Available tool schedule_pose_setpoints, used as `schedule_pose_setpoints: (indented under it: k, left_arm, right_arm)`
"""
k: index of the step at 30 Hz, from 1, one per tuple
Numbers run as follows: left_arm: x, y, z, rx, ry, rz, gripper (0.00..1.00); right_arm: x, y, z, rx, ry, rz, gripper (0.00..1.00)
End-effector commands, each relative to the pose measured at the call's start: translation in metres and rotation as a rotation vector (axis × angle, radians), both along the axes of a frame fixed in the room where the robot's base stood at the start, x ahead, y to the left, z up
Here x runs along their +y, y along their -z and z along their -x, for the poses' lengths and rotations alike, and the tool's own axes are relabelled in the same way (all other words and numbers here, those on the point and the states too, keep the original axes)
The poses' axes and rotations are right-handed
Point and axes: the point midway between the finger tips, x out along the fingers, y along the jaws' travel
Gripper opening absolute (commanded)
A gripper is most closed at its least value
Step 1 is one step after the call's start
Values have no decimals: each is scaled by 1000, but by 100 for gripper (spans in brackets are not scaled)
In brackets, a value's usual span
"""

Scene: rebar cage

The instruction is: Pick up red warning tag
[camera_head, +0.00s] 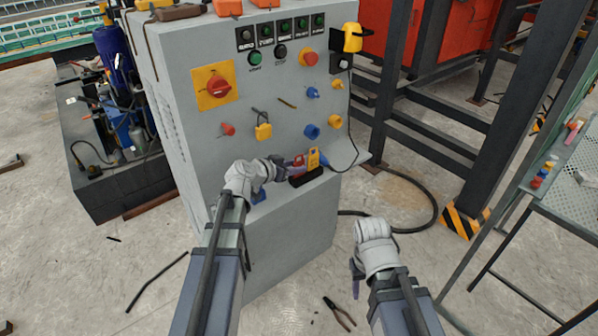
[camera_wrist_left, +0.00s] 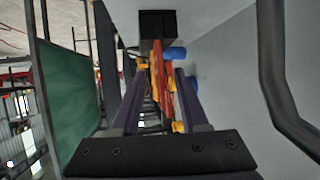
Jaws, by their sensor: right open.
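The red warning tag (camera_wrist_left: 157,75) appears as a red strip beside orange-yellow pieces, in front of a black holder (camera_wrist_left: 157,25). In the head view, red and yellow pieces (camera_head: 312,159) stand at the black holder (camera_head: 306,176) on the grey cabinet's ledge. My left gripper (camera_head: 291,165) reaches this spot. In the left wrist view, its two purple fingers (camera_wrist_left: 160,85) are apart, with the red strip between them; contact is unclear. My right gripper (camera_head: 356,272) is open, low in front of the cabinet, away from the tag.
The grey cabinet (camera_head: 285,235) carries a red rotary switch (camera_head: 217,87), a yellow padlock (camera_head: 263,131), and several knobs. A black cable (camera_head: 432,205) loops on the right. Pliers (camera_head: 340,314) lie on the floor. A mesh table (camera_head: 570,195) stands right.

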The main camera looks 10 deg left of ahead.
Motion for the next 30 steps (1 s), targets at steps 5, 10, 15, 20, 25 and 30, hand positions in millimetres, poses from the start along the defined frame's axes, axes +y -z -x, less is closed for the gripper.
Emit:
schedule_pose_setpoints:
  k: [5,10,15,20,25,30]
  left_arm:
    - [0,0,0,0,0,0,22]
    - [0,0,0,0,0,0,3]
    - [0,0,0,0,0,0,0]
    - [0,0,0,0,0,0,0]
    - [1,0,0,0,-1,0,0]
    - [1,-1,0,0,-2,-1,0]
  right_arm:
    - [0,0,0,0,0,0,50]
    - [0,0,0,0,0,0,50]
    - [0,0,0,0,0,0,50]
    - [0,0,0,0,0,0,50]
    - [0,0,0,0,0,0,50]
    - [0,-1,0,0,0,0,50]
